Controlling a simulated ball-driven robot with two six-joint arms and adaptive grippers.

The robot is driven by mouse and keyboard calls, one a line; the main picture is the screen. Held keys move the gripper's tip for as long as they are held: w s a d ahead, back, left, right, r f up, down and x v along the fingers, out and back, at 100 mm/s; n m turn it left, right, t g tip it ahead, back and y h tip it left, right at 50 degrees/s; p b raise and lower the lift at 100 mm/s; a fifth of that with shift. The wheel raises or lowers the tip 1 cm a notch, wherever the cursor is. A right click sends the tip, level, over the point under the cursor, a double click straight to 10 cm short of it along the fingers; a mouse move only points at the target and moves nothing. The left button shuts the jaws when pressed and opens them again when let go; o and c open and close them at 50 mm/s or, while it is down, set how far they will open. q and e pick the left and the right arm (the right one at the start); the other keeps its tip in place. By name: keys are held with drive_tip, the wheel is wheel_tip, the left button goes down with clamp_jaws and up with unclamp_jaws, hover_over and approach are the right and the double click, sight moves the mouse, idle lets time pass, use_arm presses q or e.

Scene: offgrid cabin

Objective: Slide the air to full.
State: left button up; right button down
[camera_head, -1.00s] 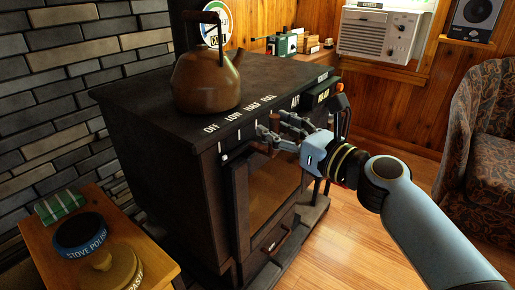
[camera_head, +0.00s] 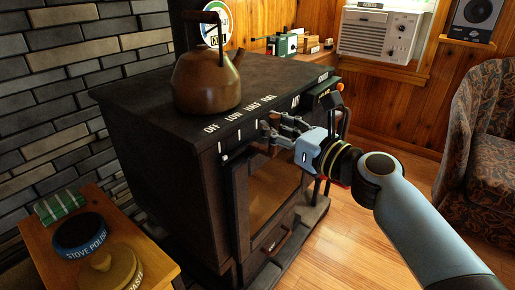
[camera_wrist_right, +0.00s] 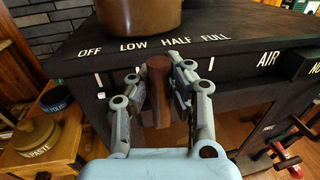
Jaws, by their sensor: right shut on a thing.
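The black stove (camera_head: 170,130) has a scale of white words, OFF, LOW, HALF and FULL, along its front top edge, with AIR farther right. The air slider's brown wooden handle (camera_wrist_right: 158,92) sticks out of the front face below the scale, near HALF in the right wrist view; its exact mark is hard to tell. My right gripper (camera_head: 275,127) is at the stove front, shut on this handle with one finger on each side, also in the right wrist view (camera_wrist_right: 157,76). In the head view the fingers mostly hide the handle. My left gripper is not in view.
A copper kettle (camera_head: 207,82) stands on the stove top. The stove door (camera_head: 270,195) is below the gripper. A wooden side table (camera_head: 32,238) holds a stove polish tin (camera_head: 80,238) at lower left. A patterned armchair (camera_head: 485,150) is at right. Floor between is clear.

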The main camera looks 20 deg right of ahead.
drive_tip(key=shift+w+f, duration=0.1)
drive_tip(key=shift+w+d, duration=0.55)
drive_tip(key=shift+d, duration=0.35)
drive_tip(key=shift+w+d+f+b, duration=0.1)
drive_tip(key=shift+w+d+b, duration=0.25)
drive_tip(key=shift+w+d, duration=0.3)
drive_tip(key=shift+s, duration=0.1)
drive_tip(key=shift+w+d+b, duration=0.3)
drive_tip(key=shift+w+d, duration=0.35)
drive_tip(key=shift+d, duration=0.25)
